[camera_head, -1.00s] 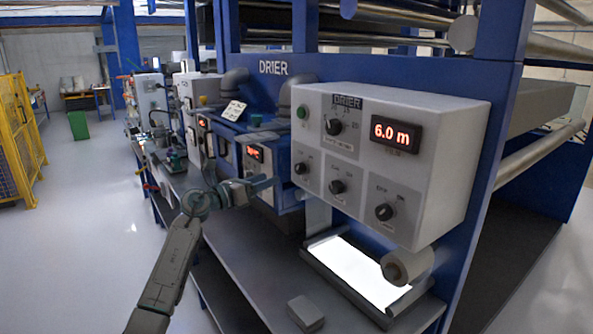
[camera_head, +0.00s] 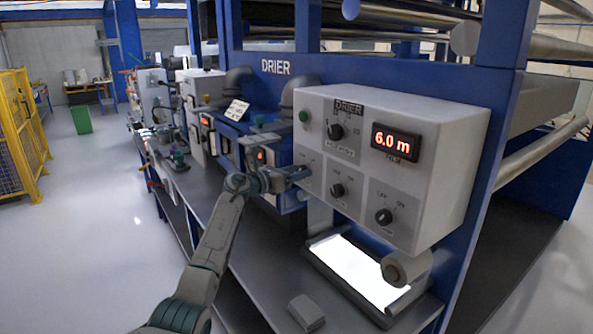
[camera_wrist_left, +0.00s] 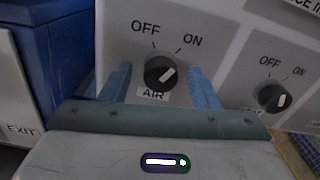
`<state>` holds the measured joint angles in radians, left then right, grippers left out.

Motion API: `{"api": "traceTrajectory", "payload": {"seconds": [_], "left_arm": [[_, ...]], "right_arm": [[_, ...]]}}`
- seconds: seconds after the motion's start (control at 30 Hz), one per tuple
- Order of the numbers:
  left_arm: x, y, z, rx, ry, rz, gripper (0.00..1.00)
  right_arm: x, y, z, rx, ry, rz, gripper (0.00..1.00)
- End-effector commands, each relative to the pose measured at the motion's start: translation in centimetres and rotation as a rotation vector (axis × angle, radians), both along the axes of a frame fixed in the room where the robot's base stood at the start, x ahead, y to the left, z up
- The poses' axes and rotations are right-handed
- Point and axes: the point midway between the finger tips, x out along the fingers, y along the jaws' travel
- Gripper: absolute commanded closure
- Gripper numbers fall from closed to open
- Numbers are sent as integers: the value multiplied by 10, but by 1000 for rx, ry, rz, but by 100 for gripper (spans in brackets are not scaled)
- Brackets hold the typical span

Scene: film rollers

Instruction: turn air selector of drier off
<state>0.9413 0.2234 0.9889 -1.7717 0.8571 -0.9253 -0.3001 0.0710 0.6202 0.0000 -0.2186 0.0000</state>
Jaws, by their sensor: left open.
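The drier control box (camera_head: 450,150) is a white panel on a blue machine. Its air selector (camera_wrist_left: 160,72) is a round dark knob labelled AIR in the left wrist view, with OFF at upper left and ON at upper right. Its white mark slants up to the right, toward ON. My left gripper (camera_head: 299,174) is at the box's lower left, covering the air selector in the head view. In the left wrist view its blue fingers (camera_wrist_left: 160,84) are open, one on each side of the knob. Whether they touch it I cannot tell. My right gripper is out of view.
A second OFF/ON knob (camera_wrist_left: 273,97) is to the right in the left wrist view. More knobs (camera_head: 384,217) and a red 6.0 m display (camera_head: 395,142) are on the box. A lit plate (camera_head: 362,272) and a grey block (camera_head: 307,313) lie below.

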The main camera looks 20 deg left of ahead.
Motion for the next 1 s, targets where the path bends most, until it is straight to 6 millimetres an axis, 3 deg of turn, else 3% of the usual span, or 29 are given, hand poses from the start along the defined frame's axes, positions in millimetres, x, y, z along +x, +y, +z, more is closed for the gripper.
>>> {"api": "traceTrajectory", "payload": {"seconds": [0.27, 0.5, 1.0], "left_arm": [[1, -1, 0, 0, 0, 0, 45], [1, -1, 0, -1, 1, 0, 89], [1, -1, 2, -104, 83, 0, 89]], "right_arm": [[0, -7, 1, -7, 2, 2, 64], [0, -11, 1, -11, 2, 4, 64], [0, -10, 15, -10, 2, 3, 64]]}}
